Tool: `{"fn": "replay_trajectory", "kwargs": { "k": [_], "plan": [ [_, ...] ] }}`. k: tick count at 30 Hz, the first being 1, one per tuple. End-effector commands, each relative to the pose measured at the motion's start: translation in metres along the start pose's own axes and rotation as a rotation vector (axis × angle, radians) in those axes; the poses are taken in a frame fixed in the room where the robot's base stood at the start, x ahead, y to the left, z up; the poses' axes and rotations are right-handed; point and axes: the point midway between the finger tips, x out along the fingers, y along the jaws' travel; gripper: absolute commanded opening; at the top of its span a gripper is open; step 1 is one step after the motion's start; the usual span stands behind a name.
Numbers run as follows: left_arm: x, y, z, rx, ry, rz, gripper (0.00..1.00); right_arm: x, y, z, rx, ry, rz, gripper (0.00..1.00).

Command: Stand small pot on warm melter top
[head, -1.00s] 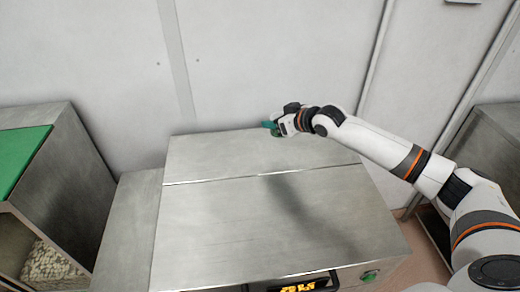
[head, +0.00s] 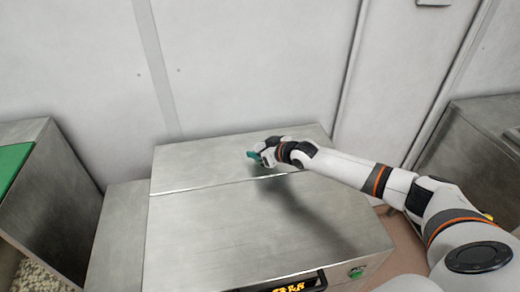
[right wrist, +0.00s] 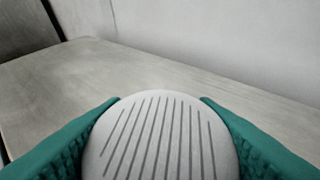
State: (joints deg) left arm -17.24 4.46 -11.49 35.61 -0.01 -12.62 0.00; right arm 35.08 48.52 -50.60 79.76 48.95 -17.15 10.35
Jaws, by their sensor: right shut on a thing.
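The steel melter (head: 200,220), with a lit amber display (head: 290,288) on its front, fills the lower middle of the head view. Its flat top is crossed by a seam. My right gripper (head: 254,156) is over the rear part of this top, just behind the seam, shut on the small pot. The pot is too small or hidden to make out in the head view. The right wrist view shows the two teal fingers (right wrist: 160,110) either side of a pale, grooved rounded form; I cannot tell its identity. The gap down to the top is unclear. My left gripper is not in view.
A green-topped steel unit (head: 50,200) stands at the left, with pale granules (head: 35,278) below. A lower steel surface (head: 115,220) adjoins the melter. A steel cabinet (head: 470,145) stands right. A white wall (head: 240,60) rises behind. The melter top looks otherwise bare.

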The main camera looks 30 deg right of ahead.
Motion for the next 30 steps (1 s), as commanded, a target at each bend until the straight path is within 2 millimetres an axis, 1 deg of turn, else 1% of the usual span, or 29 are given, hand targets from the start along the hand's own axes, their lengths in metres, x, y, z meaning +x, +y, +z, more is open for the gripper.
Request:
{"fn": "replay_trajectory", "kwargs": {
  "k": [1,2,3,5,14,15,17,20,23,30],
  "plan": [
    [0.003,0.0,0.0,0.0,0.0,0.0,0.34,0.001,0.0,-0.002,0.0,-0.001,0.0,0.27],
    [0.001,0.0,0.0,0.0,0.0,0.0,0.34,0.001,0.0,-0.001,0.0,0.0,0.0,0.58],
    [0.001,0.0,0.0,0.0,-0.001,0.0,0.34,0.001,0.0,-0.001,0.0,0.0,0.0,0.65],
    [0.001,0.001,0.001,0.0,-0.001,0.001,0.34,0.001,0.0,-0.001,0.0,0.0,0.0,0.74],
    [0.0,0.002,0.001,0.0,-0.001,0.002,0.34,0.0,0.0,0.0,0.0,0.0,0.0,0.75],
    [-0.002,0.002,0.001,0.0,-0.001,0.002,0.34,-0.001,0.0,0.002,0.0,0.0,0.0,0.75],
    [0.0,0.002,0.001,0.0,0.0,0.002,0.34,-0.004,0.0,0.0,0.0,0.001,0.001,0.75],
    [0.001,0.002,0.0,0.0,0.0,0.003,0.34,-0.016,-0.001,-0.001,0.001,0.002,0.0,0.75],
    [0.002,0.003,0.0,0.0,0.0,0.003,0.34,-0.033,0.0,-0.001,-0.002,0.002,0.0,0.75],
    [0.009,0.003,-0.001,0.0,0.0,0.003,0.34,-0.081,-0.001,-0.002,-0.003,0.003,-0.001,0.75]
  ]
}}
